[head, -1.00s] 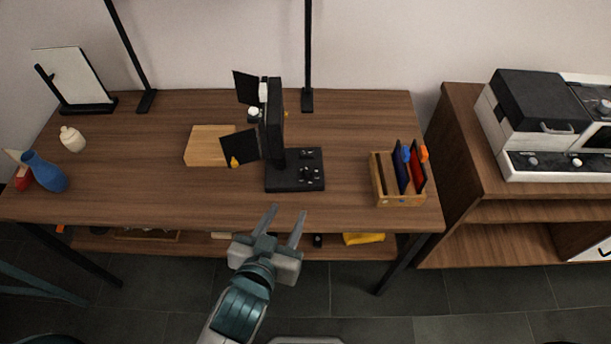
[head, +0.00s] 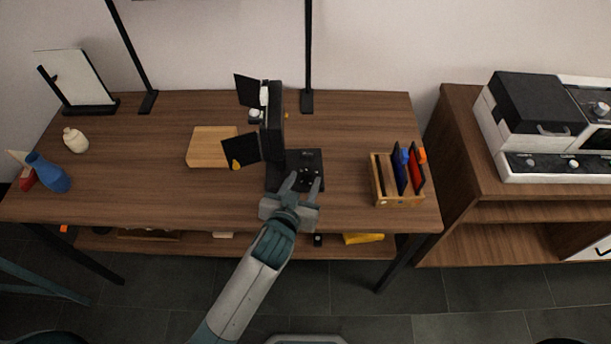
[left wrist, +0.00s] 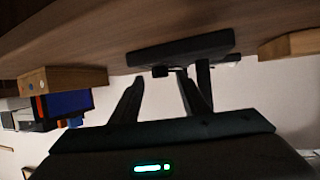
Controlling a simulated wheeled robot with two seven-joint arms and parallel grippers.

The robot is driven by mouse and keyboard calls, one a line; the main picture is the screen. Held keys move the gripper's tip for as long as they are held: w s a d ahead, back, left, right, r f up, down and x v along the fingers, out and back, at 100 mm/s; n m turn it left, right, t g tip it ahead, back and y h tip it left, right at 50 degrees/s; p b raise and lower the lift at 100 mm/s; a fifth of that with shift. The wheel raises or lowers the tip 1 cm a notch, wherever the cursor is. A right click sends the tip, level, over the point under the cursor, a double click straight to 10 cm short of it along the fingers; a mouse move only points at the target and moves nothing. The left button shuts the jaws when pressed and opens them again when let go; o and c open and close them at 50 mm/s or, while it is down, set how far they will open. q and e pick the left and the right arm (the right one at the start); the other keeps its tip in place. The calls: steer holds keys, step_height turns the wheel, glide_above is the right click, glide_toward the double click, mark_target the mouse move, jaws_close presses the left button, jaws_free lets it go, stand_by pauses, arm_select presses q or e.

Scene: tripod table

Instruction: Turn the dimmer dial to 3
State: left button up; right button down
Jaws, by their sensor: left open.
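The dimmer dial (head: 309,174) is a small black knob with pale marks around it, on the black base (head: 282,184) of a lamp-like device with dark flaps. My left gripper (head: 305,184) is open, its fingertips at the front part of the base, close to the dial. I cannot tell if they touch it. In the left wrist view the two open fingers (left wrist: 160,85) point toward the dark base (left wrist: 180,50), and a small dark knob (left wrist: 160,71) shows between them. The dial's setting is too small to read. My right gripper is not in view.
A wooden organizer (head: 383,190) with upright coloured items stands to the right. A wooden block (head: 208,147) lies left of the device. The tabletop between is clear.

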mark_target(308, 173)
arm_select(q)
steer(key=shift+x, duration=1.2)
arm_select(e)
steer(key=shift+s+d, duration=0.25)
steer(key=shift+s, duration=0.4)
arm_select(q)
jaws_close()
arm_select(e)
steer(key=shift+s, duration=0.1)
